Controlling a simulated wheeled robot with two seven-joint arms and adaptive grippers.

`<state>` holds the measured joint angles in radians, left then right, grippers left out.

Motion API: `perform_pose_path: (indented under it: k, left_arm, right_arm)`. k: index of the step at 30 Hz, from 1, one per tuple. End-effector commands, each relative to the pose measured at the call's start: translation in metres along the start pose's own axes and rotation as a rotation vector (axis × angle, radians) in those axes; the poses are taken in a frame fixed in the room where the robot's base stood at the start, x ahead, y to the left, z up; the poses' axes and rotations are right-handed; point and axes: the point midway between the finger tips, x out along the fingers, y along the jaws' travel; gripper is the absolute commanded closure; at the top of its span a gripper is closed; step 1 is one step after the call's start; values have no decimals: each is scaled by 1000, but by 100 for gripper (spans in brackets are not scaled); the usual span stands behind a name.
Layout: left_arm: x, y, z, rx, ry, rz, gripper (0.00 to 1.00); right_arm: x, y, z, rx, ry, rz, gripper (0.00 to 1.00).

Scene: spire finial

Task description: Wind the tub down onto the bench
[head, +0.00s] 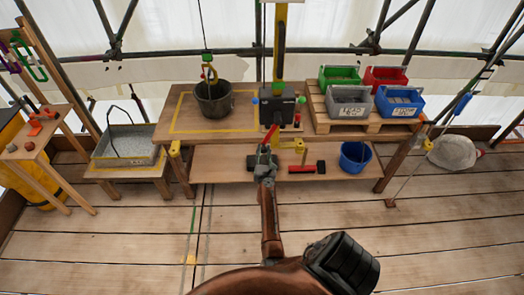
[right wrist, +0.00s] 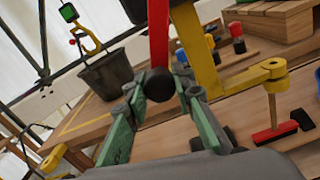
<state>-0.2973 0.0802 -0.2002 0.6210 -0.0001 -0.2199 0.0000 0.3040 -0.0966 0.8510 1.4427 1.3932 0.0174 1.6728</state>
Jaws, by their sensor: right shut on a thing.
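The dark grey tub (head: 213,102) hangs upright from a yellow hook (head: 209,72) on a line, over the yellow-outlined area of the bench (head: 180,128). I cannot tell whether its base touches the bench. It also shows in the right wrist view (right wrist: 108,74). The winch (head: 277,104) is a black box on a yellow post, with a red crank (right wrist: 158,35) ending in a black knob (right wrist: 158,86). My right gripper (head: 264,160) is shut on the knob, its green-padded fingers on either side. My left gripper is out of view.
Green, red, grey and blue bins (head: 348,101) stand on a pallet at the bench's right. A blue bucket (head: 355,155) and a red-and-black tool (head: 307,167) are on the lower shelf. A grey tray (head: 124,146) stands at left. The plank floor in front is clear.

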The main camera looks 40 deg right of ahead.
Motion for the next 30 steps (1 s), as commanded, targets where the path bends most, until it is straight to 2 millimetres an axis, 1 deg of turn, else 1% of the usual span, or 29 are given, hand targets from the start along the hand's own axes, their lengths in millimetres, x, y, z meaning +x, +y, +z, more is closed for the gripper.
perform_pose_path:
  k: [1,11,12,18,20,25,27,30]
  left_arm:
    - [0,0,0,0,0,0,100]
    - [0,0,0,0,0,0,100]
    - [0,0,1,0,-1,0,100]
    - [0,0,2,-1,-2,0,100]
    - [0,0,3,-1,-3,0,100]
    - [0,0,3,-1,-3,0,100]
    - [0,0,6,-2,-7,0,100]
    - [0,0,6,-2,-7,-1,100]
  right_arm:
    - [1,1,2,5,-3,0,100]
    - [1,2,3,4,-4,2,100]
    - [1,2,3,4,-4,2,75]
    - [1,2,2,3,-3,2,61]
    - [1,2,2,3,-2,2,59]
    - [0,2,1,2,-2,2,59]
    - [0,2,1,2,-2,1,59]
    - [-3,2,1,4,-1,1,59]
